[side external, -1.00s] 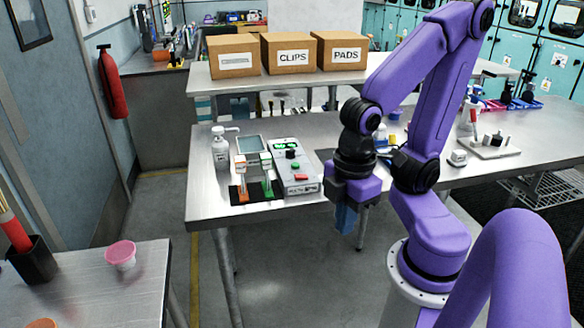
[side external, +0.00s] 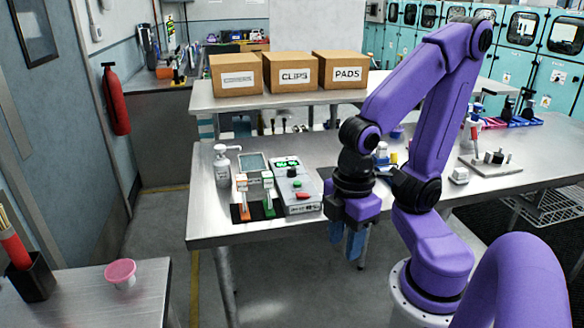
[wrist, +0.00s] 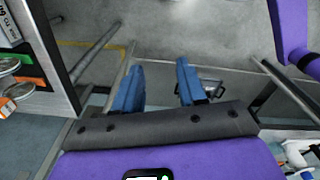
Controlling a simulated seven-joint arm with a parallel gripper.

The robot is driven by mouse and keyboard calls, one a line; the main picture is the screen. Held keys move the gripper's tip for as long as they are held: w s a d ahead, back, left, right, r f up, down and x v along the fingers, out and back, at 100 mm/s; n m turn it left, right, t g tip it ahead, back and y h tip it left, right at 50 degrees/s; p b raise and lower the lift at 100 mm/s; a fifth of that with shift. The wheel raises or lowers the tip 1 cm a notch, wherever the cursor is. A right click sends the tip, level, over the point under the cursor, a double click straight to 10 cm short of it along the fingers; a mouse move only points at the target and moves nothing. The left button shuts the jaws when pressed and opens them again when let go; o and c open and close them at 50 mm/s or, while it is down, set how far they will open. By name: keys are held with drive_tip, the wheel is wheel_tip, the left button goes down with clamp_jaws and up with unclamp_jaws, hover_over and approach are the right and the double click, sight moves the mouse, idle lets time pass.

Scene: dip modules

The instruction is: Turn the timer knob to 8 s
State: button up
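The timer box (side external: 302,190) is a light grey unit on the steel table, with a green lit display (side external: 287,164), a dark knob (side external: 292,173), a green button (side external: 297,184) and a red control (side external: 304,196). The knob's setting and the display digits are too small to read. My gripper (side external: 345,242) hangs off the table's front edge, to the right of and nearer than the box, touching nothing. In the wrist view its two blue fingers (wrist: 158,80) are apart with only floor between them. A corner of the box (wrist: 10,28) shows at the upper left there.
Two handled tools, orange (side external: 242,196) and green (side external: 268,194), stand on a black mat left of the box. A pump bottle (side external: 222,165) stands behind them. Cardboard boxes (side external: 293,72) sit on the rear shelf. Bare tabletop (side external: 212,225) lies at the front left.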

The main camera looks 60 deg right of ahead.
drive_tip(key=shift+o, duration=0.9)
drive_tip(key=w+r, duration=0.3)
drive_tip(key=w, duration=0.9)
drive_tip(key=shift+w+r, duration=0.15)
drive_tip(key=shift+r, duration=0.25)
drive_tip(key=w+d+r, duration=0.3)
drive_tip(key=w+d, duration=0.4)
drive_tip(key=w, duration=0.4)
drive_tip(key=r, duration=0.1)
hover_over(293, 168)
drive_tip(key=shift+m, duration=0.3)
wheel_tip(293, 168, down, 16)
drive_tip(key=shift+w+f, duration=0.1)
drive_tip(key=shift+f, duration=0.1)
drive_tip(key=c, duration=1.1)
